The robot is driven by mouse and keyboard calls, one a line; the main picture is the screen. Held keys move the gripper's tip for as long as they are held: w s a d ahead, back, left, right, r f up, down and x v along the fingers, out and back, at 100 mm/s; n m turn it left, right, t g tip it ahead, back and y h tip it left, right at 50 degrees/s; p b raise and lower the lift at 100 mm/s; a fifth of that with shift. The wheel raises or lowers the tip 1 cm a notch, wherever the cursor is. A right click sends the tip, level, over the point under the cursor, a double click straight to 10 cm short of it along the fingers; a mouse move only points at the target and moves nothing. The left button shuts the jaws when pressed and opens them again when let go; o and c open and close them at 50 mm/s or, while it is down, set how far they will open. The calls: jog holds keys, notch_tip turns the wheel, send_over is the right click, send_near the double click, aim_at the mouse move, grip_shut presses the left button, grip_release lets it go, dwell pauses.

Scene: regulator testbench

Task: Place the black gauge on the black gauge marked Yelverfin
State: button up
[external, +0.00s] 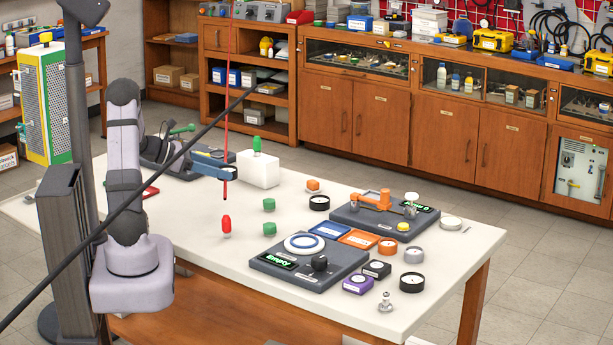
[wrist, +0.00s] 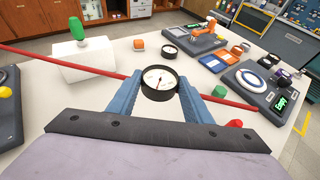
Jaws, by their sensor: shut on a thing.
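My gripper (external: 228,170) is above the left-middle part of the white table. In the wrist view its blue fingers (wrist: 160,88) are shut on a black gauge with a white dial (wrist: 160,80), its face toward the camera. A second black-rimmed gauge (external: 319,202) lies on the table to the right of my gripper; it also shows ahead in the wrist view (wrist: 171,50). Another black-rimmed gauge (external: 411,282) lies near the front right of the table. I cannot read the name Yelverfin on any of them.
A red piece (external: 226,227), green blocks (external: 269,204) and an orange block (external: 313,185) stand nearby. Two dark panels (external: 270,262) (external: 350,221) occupy the right side. Thin red and black lines cross the view.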

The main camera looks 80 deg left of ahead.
jog(key=w+d+m+h, duration=0.3)
jog(key=w+d+h, duration=0.15)
jog(key=w, duration=1.05)
notch_tip(320, 180, up, 3)
jog(key=m+g+h, duration=0.6)
jog(key=m+h, duration=0.2)
jog(key=m, duration=0.1)
send_over(406, 274)
jog(key=shift+f+p, duration=0.6)
jog(key=shift+f, duration=4.5)
jog(key=shift+f, duration=0.15)
jog(key=o, duration=1.2)
